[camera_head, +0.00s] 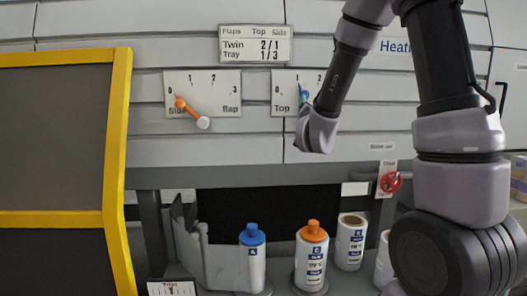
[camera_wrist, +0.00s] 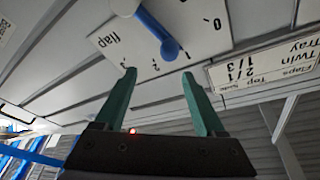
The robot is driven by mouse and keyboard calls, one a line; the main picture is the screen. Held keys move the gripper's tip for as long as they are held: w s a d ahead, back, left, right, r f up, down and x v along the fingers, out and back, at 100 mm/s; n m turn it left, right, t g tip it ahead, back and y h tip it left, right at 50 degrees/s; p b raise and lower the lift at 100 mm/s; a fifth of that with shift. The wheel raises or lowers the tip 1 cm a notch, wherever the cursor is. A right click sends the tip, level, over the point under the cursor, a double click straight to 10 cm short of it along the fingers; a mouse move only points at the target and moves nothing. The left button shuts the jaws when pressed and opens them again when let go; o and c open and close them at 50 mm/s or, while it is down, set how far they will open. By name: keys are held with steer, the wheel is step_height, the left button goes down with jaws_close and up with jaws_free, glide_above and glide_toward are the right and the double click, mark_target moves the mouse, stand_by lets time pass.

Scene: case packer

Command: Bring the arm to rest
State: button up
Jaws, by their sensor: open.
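My gripper (camera_wrist: 158,88) shows in the wrist view with its two green fingers apart and nothing between them. The top flap dial (camera_wrist: 110,35) lies beyond the fingertips, with its blue lever (camera_wrist: 155,30) clear of both fingers; the lever's knob end is by the 1 and 2 marks. In the head view this dial (camera_head: 284,90) is partly covered by my arm, and the blue knob (camera_head: 304,93) peeks out beside my wrist. My arm is raised and bent in front of the panel; my fingers are hidden there.
The side flap dial (camera_head: 225,83) has an orange lever (camera_head: 189,109) pointing toward 0. A sign (camera_head: 254,44) reads Twin 2/1, Tray 1/3. Blue-capped (camera_head: 252,262) and orange-capped (camera_head: 311,262) bottles stand below. A red valve (camera_head: 390,182) is right; a yellow frame (camera_head: 117,130) is left.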

steer(key=s+n+g+y, duration=0.2)
steer(key=s+g, duration=0.4)
steer(key=s, duration=0.8)
steer(key=s+d+n+g+y, duration=0.1)
steer(key=s+n+g+y, duration=0.2)
steer(key=s+g, duration=0.4)
steer(key=s+y, duration=0.1)
steer(key=s, duration=0.7)
steer(key=shift+d+f+n, duration=0.3)
steer(key=shift+f, duration=0.05)
